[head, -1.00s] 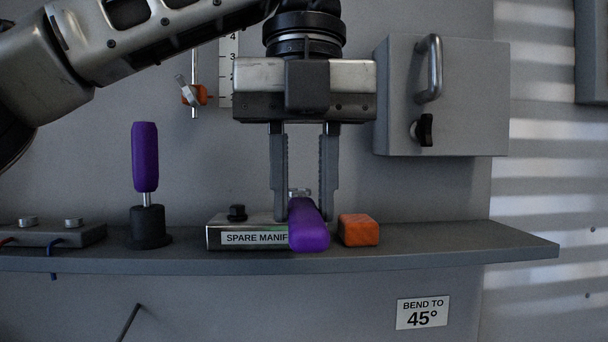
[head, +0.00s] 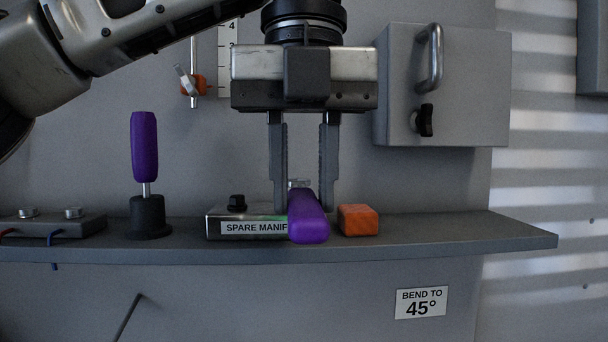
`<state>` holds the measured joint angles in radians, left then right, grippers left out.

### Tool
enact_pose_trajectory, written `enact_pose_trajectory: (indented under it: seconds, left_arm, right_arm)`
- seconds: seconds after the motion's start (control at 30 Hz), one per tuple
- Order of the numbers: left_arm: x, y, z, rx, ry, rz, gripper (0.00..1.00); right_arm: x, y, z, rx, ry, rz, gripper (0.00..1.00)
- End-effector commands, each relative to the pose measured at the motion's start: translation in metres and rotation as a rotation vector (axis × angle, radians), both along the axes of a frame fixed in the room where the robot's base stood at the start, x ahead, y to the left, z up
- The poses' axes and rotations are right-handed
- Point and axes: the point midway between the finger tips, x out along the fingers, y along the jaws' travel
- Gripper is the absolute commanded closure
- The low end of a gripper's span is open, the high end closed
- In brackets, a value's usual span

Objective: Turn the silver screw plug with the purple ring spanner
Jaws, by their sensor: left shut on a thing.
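My left gripper (head: 304,208) points down over the shelf, its two fingers on either side of a purple handle. It is shut on this handle, which I take to be the purple ring spanner (head: 309,222). The handle points toward me, and the spanner's ring end is hidden behind it and the fingers. A small silver piece (head: 299,183) shows just behind the handle, between the fingers. I cannot tell whether it is the silver screw plug or part of the spanner. My right gripper is not in view.
The handle partly covers the "SPARE MANIF…" block (head: 252,227), which has a black plug (head: 237,202). An orange block (head: 358,219) sits close on the right. Another purple-handled tool (head: 144,147) stands in a black holder (head: 149,217). A grey box (head: 460,90) hangs at right. The shelf's right end (head: 470,232) is clear.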

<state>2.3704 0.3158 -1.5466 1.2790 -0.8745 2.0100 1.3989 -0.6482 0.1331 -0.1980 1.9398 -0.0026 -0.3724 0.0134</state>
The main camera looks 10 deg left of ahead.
Motion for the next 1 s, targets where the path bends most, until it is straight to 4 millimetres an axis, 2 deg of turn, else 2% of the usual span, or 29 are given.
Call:
enact_pose_trajectory:
  seconds: [0.33, 1.0]
  left_arm:
    - [0.000, 0.000, -0.002, 0.000, 0.000, 0.000, 1.00]
    - [0.000, 0.000, -0.019, -0.001, 0.000, 0.000, 1.00]
  right_arm:
    - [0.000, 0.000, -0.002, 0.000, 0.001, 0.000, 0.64]
    - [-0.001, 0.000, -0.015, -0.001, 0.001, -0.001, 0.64]
